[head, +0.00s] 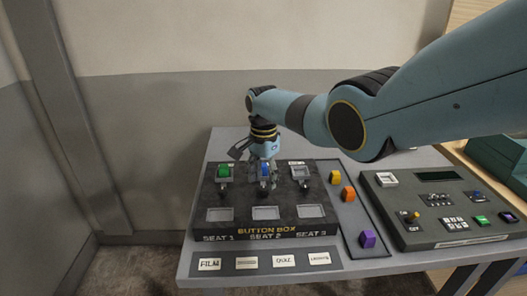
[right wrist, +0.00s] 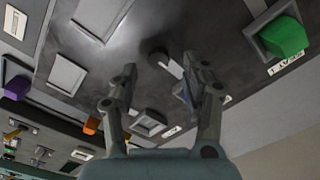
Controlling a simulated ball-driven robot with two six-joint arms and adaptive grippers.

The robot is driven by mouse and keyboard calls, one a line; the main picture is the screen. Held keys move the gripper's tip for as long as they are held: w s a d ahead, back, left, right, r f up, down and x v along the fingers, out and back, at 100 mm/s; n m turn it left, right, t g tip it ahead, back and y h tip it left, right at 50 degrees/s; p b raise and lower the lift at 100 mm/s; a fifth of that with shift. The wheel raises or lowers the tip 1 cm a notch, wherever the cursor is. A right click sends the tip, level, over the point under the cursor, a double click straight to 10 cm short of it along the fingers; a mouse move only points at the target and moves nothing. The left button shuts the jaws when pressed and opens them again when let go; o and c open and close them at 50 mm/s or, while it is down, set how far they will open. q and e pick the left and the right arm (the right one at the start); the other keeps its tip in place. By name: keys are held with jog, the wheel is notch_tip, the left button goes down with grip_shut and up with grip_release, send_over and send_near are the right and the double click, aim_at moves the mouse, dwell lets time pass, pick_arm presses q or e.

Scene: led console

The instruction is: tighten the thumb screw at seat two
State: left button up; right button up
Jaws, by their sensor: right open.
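The black button box (head: 280,230) has three seats marked along its front. Seat 1 holds a green button (head: 224,171), also in the right wrist view (right wrist: 284,37). Seat 2 holds a blue button (head: 265,170), mostly hidden behind my right gripper (head: 265,178). In the right wrist view my right gripper (right wrist: 160,68) is open, its two fingers apart over the seat 2 area. A dark round thumb screw (right wrist: 158,57) shows between and beyond the fingertips; I cannot tell if they touch it. Seat 3 shows an empty square socket (head: 299,172). My left gripper is out of view.
A side tray (head: 352,215) holds yellow, orange (head: 348,193) and purple (head: 367,238) buttons. A grey-green console (head: 440,210) stands to the right. A strip of label cards (head: 264,262) lies in front. My right arm crosses above the console.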

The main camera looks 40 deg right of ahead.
aim_at(264, 188)
notch_tip(264, 188, up, 10)
dwell(0.3)
dwell(0.4)
